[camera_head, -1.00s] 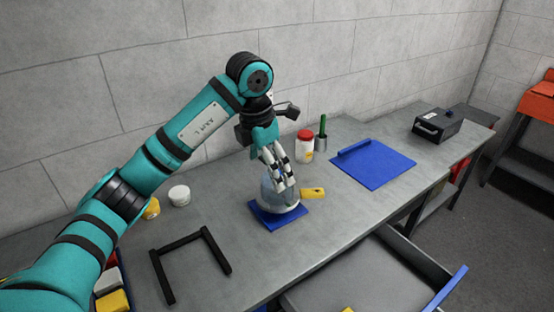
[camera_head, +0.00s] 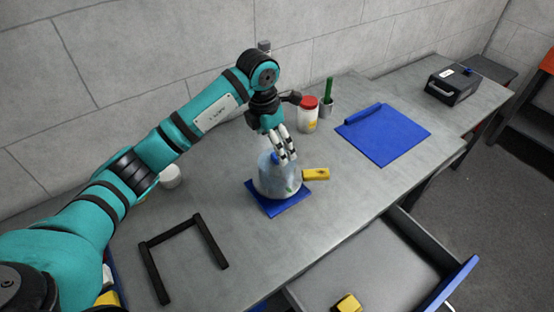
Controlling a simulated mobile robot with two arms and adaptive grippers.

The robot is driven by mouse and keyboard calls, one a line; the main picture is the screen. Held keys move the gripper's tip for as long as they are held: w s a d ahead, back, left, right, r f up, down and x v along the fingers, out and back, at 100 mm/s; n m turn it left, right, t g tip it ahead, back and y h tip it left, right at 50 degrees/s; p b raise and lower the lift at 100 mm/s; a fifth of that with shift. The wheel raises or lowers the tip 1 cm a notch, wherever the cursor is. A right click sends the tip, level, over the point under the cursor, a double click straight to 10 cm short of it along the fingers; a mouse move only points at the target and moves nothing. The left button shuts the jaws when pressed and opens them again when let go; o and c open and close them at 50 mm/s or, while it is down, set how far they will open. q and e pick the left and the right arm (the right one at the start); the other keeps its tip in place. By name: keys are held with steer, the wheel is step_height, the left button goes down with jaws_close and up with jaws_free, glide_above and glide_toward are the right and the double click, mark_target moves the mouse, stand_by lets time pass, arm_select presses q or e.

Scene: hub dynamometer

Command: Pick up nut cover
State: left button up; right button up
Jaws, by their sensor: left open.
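A clear, dome-like container (camera_head: 274,180) stands on a small blue mat (camera_head: 278,207) on the grey workbench. Something blue and small green marks show in or through it. I cannot tell for sure whether it is the nut cover. My left gripper (camera_head: 285,158) is open, with its pale fingers pointing down at the container's top. The fingers overlap its upper rim in the picture, and I cannot tell whether they touch it. A yellow piece (camera_head: 316,174) lies just right of the container. My right gripper is not in view.
A red-lidded jar (camera_head: 308,116) and a grey cup with a green item (camera_head: 327,98) stand behind. A blue mat (camera_head: 388,136) lies to the right. A black frame (camera_head: 184,250) lies front left. An open drawer (camera_head: 370,265) juts out in front, holding a yellow object (camera_head: 348,303).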

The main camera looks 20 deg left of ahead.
mark_target(277, 165)
arm_select(q)
steer(key=shift+w+d+f, duration=0.15)
steer(key=shift+w+f, duration=0.05)
steer(key=shift+f, duration=0.9)
steer(key=shift+d+f+p, duration=0.1)
steer(key=shift+f+p, duration=0.2)
steer(key=shift+p, duration=0.3)
steer(key=f, duration=0.2)
steer(key=f+p, duration=0.1)
steer(key=shift+w+d+f+p, duration=0.15)
steer(key=shift+d+f+p, duration=0.05)
steer(key=shift+f+p, duration=0.15)
steer(key=shift+f, duration=0.35)
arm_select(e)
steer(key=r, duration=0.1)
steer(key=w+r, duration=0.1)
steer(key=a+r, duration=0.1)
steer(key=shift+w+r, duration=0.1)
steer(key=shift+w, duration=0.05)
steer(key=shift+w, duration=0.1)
arm_select(q)
steer(key=c, duration=0.8)
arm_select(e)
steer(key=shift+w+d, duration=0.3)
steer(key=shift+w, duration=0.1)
